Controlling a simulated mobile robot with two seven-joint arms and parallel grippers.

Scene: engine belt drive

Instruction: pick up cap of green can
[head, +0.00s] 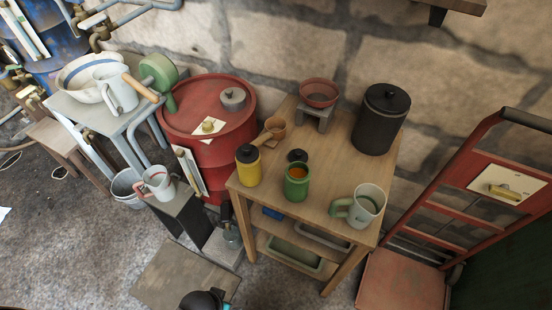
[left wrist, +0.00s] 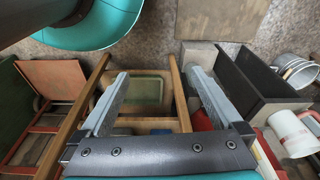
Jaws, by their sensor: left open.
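The green can (head: 296,188) stands upright and uncovered on the wooden table, with orange contents showing at its mouth. A black cap with a knob (head: 297,155) sits just behind it; I cannot tell whether they touch. A yellow can (head: 249,173) with a black cap stands to their left. My left gripper (left wrist: 158,74) is open and empty in the left wrist view, with a wooden frame and a green tray showing beyond its fingers. The green can and the black cap do not show in that view. My right gripper is not in view.
On the wooden table (head: 334,166) stand a grey mug (head: 369,204) at right, a dark lidded pot (head: 380,120) behind, a red bowl (head: 319,92) on a stand and a brown cup (head: 275,128). A red drum (head: 205,140) is left, a red hand truck (head: 405,280) right.

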